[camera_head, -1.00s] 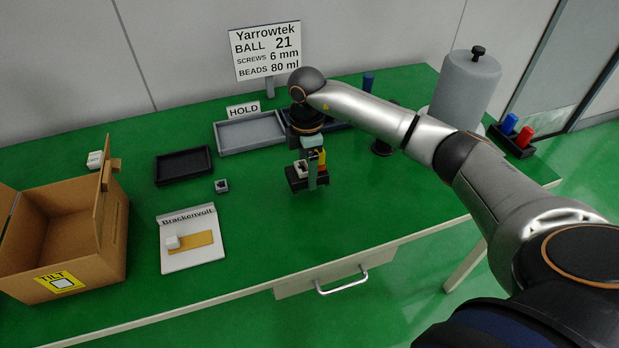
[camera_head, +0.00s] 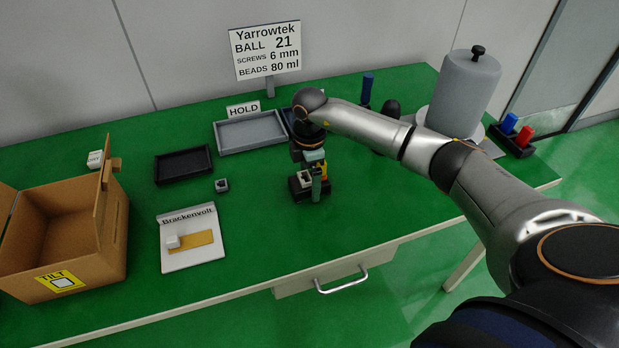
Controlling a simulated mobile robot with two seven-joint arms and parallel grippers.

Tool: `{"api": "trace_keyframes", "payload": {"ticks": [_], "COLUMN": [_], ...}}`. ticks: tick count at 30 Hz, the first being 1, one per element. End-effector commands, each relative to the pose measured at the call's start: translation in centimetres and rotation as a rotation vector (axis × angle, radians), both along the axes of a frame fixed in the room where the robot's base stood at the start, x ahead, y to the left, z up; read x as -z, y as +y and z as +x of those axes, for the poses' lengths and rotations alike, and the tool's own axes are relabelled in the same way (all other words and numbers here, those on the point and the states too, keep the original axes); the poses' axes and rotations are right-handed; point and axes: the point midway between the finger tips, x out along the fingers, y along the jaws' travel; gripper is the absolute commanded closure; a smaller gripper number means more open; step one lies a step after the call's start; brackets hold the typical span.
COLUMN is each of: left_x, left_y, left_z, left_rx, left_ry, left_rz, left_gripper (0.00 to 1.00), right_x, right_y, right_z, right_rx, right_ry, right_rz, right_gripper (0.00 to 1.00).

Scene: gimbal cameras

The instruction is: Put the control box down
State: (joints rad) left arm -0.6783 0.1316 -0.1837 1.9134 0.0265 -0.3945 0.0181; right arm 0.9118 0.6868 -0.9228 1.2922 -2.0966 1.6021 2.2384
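The control box (camera_head: 297,193) is a small black box with a pale block and a yellow part on top. It is at the middle of the green table, low over it or on it; I cannot tell whether its underside touches. My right gripper (camera_head: 317,184) points down over the box, with a teal finger along its near side. It appears shut on the box, and the fingers hide part of it. My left gripper is not in view.
A Brackenvolt board (camera_head: 193,258) and an open carton (camera_head: 70,240) are further left. Green table (camera_head: 270,245) in front is clear.

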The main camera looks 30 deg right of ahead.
Motion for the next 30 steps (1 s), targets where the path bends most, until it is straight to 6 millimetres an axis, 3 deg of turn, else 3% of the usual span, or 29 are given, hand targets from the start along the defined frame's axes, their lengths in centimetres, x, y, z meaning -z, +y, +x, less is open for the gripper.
{"api": "trace_keyframes", "payload": {"ticks": [11,14,24,30], "left_x": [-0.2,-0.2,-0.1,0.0], "left_y": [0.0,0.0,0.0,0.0], "left_z": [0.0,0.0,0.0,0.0], "left_rx": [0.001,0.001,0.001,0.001], "left_ry": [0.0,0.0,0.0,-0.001], "left_rz": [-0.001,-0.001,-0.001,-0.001], "left_gripper": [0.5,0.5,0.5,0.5], "right_x": [-0.7,-2.1,-9.3,-11.8], "right_y": [0.0,0.0,0.0,0.0], "right_z": [0.0,0.1,0.1,0.0], "right_rx": [0.0,-0.001,0.0,0.0], "right_ry": [-0.001,-0.004,-0.005,-0.002], "right_rz": [0.001,0.001,0.001,0.001], "right_gripper": [0.0,0.0,0.0,0.0]}}
